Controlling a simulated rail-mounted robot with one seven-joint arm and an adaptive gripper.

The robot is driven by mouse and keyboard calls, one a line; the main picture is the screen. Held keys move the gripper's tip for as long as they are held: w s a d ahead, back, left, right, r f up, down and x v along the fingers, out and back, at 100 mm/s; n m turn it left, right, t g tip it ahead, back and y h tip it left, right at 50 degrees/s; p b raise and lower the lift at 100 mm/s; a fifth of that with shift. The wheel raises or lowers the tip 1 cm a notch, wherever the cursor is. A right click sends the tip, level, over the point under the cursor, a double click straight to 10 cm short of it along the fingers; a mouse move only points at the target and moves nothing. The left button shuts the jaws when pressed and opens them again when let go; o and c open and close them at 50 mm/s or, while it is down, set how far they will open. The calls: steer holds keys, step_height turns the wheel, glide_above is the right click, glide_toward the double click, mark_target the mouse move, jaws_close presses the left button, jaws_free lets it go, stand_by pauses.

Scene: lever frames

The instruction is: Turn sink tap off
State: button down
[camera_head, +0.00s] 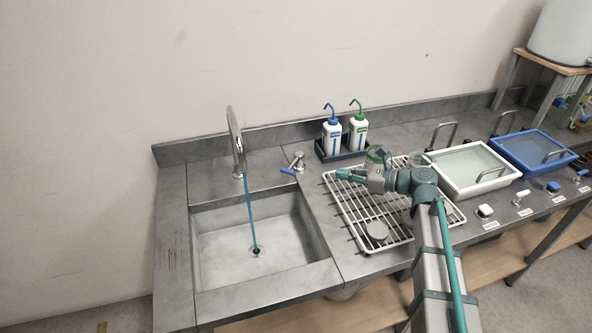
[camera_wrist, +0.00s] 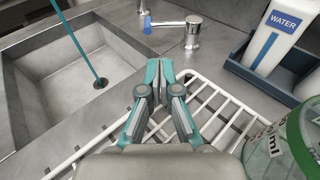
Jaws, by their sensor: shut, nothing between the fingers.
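The sink tap's curved metal spout (camera_head: 236,143) stands behind the sink basin (camera_head: 216,270). A teal stream of water (camera_head: 250,212) runs from it down to the drain, and the stream (camera_wrist: 75,42) also shows in the wrist view. A separate tap lever with a blue tip (camera_head: 288,171) stands on a metal post (camera_head: 298,160) right of the spout; its handle (camera_wrist: 166,24) points left in the wrist view, toward the basin. My gripper (camera_head: 340,174) is shut and empty above the drying rack, right of the lever and apart from it. Its fingertips (camera_wrist: 160,75) show in the wrist view.
Two wash bottles (camera_head: 331,135) stand in a dark tray behind. White (camera_head: 460,188) and blue (camera_head: 540,165) basins stand to the right.

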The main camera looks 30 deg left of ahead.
mark_target(294, 163)
steer(key=p+x, duration=0.3)
steer(key=x, duration=1.1)
steer(key=shift+d, duration=0.1)
